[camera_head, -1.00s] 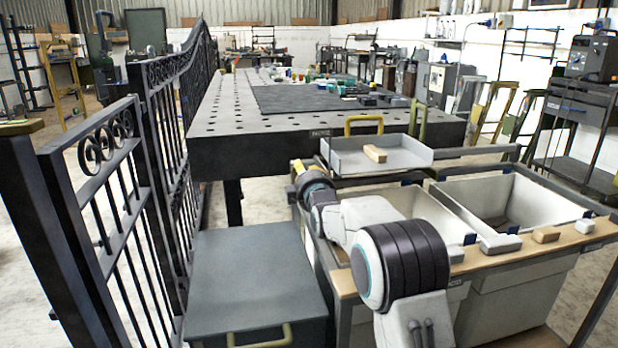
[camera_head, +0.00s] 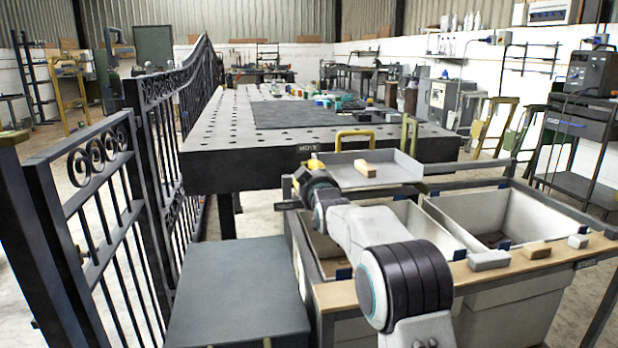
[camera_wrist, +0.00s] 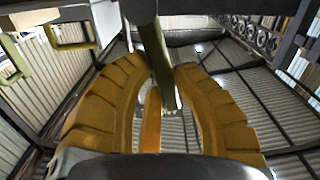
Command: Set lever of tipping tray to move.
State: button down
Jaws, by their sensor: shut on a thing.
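The tipping tray (camera_head: 400,168) is a shallow grey tray with a yellow handle (camera_head: 354,133) at its back and a small wooden block (camera_head: 365,169) in it. My gripper (camera_head: 316,163) is at the tray's left side. In the wrist view its yellow ribbed fingers (camera_wrist: 160,105) stand on both sides of an olive bar, the lever (camera_wrist: 156,55), and are shut on it. The lever's upper end meets a dark round part. In the head view my gripper and wrist hide the lever.
Two pale bins (camera_head: 485,215) stand below the tray, with a wooden ledge (camera_head: 520,262) in front carrying small blocks. A black gate (camera_head: 100,200) and a grey box (camera_head: 240,290) are at the left. A perforated table (camera_head: 215,145) lies behind.

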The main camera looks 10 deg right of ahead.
jog(key=shift+d+r+m, duration=0.3)
jog(key=shift+d+m, duration=0.1)
jog(key=shift+m, duration=0.4)
jog(key=c, duration=1.5)
grip_release()
jog(key=shift+c, duration=0.2)
jog(key=o, duration=0.5)
jog(key=shift+d+f, duration=0.1)
jog(key=shift+f, duration=0.1)
jog(key=shift+s, duration=5.95)
